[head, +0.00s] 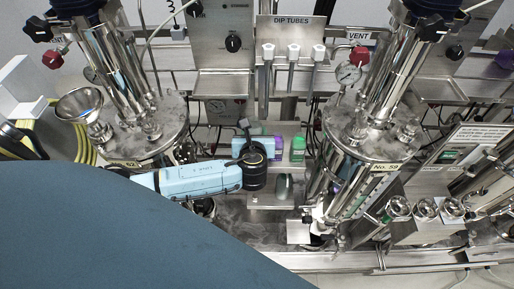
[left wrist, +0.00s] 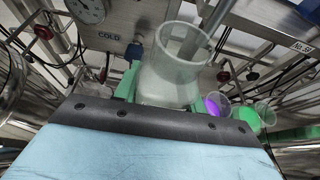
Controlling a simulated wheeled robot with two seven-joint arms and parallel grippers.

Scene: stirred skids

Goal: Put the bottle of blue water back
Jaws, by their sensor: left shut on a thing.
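My left gripper (left wrist: 160,97) is shut on a clear, open-topped bottle (left wrist: 178,62) in the left wrist view. Its contents look pale or whitish there; I cannot make out a blue colour. In the head view my light-blue left arm reaches in from the left, and its hand (head: 262,142) is at the middle, in front of the small rack. The fingers and the held bottle are hidden there. A purple bottle (head: 278,148) and a green bottle (head: 297,148) stand just right of the hand. They also show right of the held bottle in the left wrist view. My right gripper is not in view.
Steel vessels stand left (head: 150,130) and right (head: 375,140), the right one labelled No. 59. The dip tubes panel (head: 292,40) hangs behind the rack. A holder with several steel cups (head: 425,228) is at the right. The rack's lower shelf (head: 270,201) holds a grey rounded object.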

